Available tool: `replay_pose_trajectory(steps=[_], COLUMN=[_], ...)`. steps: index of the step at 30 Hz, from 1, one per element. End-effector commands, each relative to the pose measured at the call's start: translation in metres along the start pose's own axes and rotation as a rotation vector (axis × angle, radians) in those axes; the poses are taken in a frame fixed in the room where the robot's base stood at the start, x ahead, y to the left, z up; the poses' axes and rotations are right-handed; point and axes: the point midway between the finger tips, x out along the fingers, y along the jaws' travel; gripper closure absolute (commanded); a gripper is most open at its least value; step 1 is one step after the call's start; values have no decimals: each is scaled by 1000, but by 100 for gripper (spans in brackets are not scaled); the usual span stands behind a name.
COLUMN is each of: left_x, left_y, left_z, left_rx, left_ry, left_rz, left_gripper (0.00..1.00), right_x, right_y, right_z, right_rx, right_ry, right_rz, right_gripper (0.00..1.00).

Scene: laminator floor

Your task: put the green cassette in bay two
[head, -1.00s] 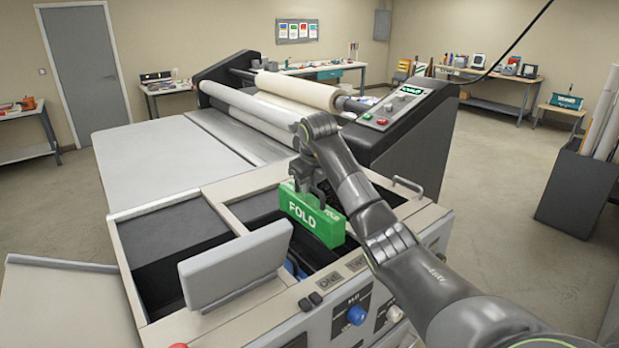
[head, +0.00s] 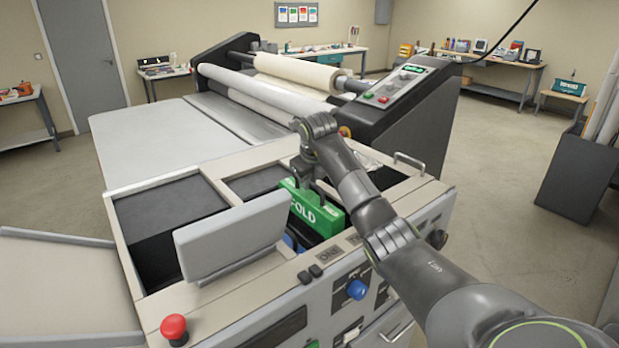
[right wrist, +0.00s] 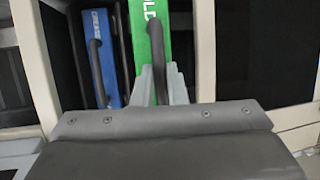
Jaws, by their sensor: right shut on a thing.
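The green cassette (head: 322,218), marked FOLD, is upright in the opening behind the labels ONE (head: 328,253) and TWO (head: 354,240). Its lower part is sunk below the rim; whether it touches the floor of the bay is hidden. My right gripper (head: 309,186) is shut on the cassette's top handle. In the right wrist view the fingers (right wrist: 160,86) close around the dark handle of the green cassette (right wrist: 151,35). A blue cassette (right wrist: 97,65) stands beside it to the left, with a gap between. My left gripper is not in view.
A raised grey panel (head: 235,238) stands left of the opening. A red button (head: 174,327) and blue knob (head: 356,289) are on the machine's front. In the right wrist view, dark free space (right wrist: 255,50) lies right of a pale divider (right wrist: 203,50).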

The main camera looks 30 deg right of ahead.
Motion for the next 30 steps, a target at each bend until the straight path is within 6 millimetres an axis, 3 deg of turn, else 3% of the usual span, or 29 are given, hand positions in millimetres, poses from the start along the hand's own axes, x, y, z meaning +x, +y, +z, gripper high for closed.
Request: replay_pose_trajectory(steps=[30], left_x=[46], left_y=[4], left_z=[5], left_rx=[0], left_ry=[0], left_rz=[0], left_gripper=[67], right_x=[64], right_y=[14], right_z=[-26], right_rx=[0], right_ry=[-3], right_rz=[-1], right_gripper=[100])
